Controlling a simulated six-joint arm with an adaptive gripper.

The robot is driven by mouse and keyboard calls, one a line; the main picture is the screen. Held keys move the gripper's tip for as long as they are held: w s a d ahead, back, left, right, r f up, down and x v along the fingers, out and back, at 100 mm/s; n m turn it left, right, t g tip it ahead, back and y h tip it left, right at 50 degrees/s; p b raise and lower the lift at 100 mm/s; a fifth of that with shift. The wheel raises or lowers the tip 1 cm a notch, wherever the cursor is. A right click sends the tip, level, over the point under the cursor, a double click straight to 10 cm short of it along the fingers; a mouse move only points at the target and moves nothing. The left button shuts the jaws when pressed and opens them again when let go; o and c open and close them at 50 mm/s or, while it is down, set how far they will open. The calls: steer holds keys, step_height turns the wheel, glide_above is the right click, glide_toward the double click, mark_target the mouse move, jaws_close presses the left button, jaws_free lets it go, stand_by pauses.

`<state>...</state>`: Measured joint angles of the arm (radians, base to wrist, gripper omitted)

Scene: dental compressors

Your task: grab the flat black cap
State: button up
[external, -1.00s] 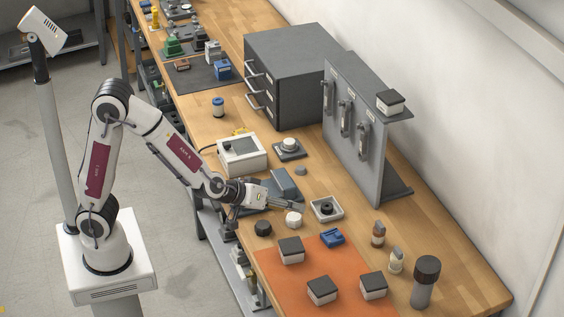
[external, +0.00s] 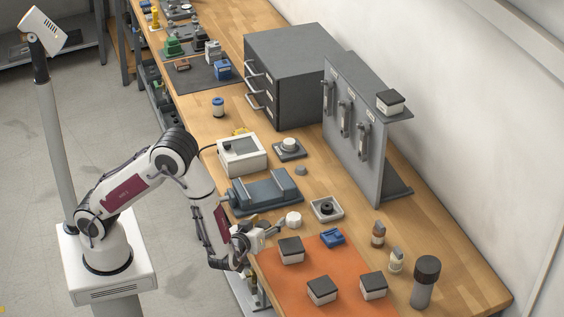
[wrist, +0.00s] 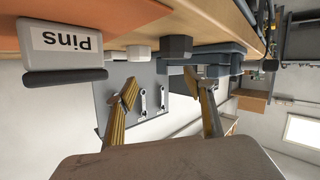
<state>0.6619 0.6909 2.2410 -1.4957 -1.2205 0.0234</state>
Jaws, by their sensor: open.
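The flat black cap (wrist: 177,47) shows in the wrist view as a short dark faceted disc on the wooden bench, which appears upside down there. It lies just beyond my fingertips, between their lines. In the external view my gripper (external: 268,227) hides most or all of it, low at the bench's front edge. My gripper is open, and its two fingers show apart and empty in the wrist view (wrist: 168,90). I cannot tell whether they touch the cap.
A white round cap (external: 293,219) stands close by. A dark-lidded box (external: 291,250), labelled "Pins" in the wrist view (wrist: 65,42), sits on the orange mat (external: 275,280). A blue-grey device (external: 262,192) is behind my gripper. A blue part (external: 332,237) lies right.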

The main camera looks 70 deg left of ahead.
mark_target(263, 224)
steer(key=shift+s+d+f+m+t+y, duration=0.3)
steer(key=shift+s+f, duration=0.25)
steer(key=shift+s, duration=0.35)
steer(key=shift+s+d+f+m+t+y, duration=0.1)
steer(key=shift+s+d+f+m+y, duration=0.2)
steer(key=shift+s+f, duration=0.45)
steer(key=shift+s+d+f+m+t+y, duration=0.2)
steer(key=shift+s+d+f+m, duration=0.2)
steer(key=shift+s, duration=0.65)
steer(key=shift+a, duration=0.1)
steer(key=shift+x, duration=1.25)
steer(key=shift+w+r, duration=0.1)
steer(key=shift+x, duration=2.55)
steer(key=shift+r, duration=0.1)
steer(key=c, duration=1.2)
